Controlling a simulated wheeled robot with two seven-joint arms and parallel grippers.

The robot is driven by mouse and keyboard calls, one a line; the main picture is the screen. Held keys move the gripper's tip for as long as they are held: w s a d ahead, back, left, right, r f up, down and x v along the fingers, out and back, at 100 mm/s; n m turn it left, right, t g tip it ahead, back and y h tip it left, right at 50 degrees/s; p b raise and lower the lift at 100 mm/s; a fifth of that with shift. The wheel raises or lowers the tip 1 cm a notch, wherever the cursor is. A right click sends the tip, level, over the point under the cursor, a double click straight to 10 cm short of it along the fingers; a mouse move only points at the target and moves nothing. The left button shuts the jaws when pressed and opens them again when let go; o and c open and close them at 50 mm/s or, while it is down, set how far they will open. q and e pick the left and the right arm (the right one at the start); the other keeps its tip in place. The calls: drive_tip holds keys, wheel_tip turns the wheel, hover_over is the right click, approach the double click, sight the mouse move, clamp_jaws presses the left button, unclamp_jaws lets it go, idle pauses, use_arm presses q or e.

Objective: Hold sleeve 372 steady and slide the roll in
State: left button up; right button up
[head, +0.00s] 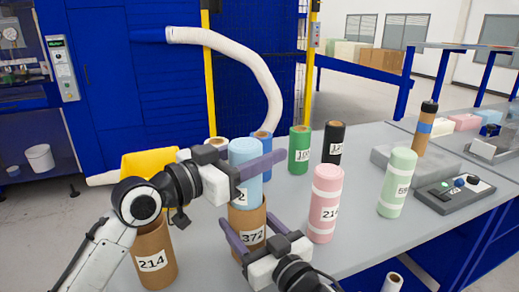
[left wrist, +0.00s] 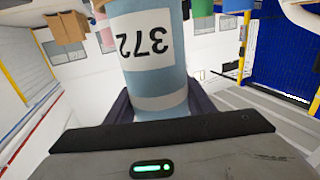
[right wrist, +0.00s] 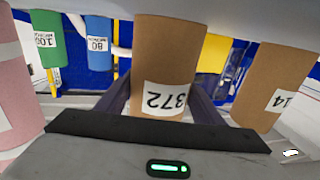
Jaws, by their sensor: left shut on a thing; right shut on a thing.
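The light blue roll (head: 246,152) is upright directly above the brown sleeve 372 (head: 247,221) in the head view. My left gripper (head: 256,166) is shut on the roll, whose 372 label shows upside down in the left wrist view (left wrist: 150,45). My right gripper (head: 248,228) is shut on the sleeve, which stands upright on the table. The sleeve also shows in the right wrist view (right wrist: 168,60) with its own 372 label. The roll's lower end meets the sleeve's mouth in the head view; I cannot tell whether it is inside.
Brown sleeve 214 (head: 153,255) stands to the left. The pink roll (head: 325,204) and pale green roll (head: 397,183) stand to the right. Behind are a green roll (head: 299,150), a black roll (head: 333,143) and a blue roll (head: 262,141). A grey control box (head: 454,195) lies far right.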

sight(258, 185)
use_arm(q)
drive_tip(key=shift+f, duration=0.1)
drive_tip(key=shift+f, duration=1.75)
drive_tip(key=shift+f, duration=0.45)
drive_tip(key=shift+f, duration=1.55)
drive_tip(key=shift+f, duration=0.15)
drive_tip(key=o, duration=1.4)
drive_tip(key=shift+s+a, duration=0.1)
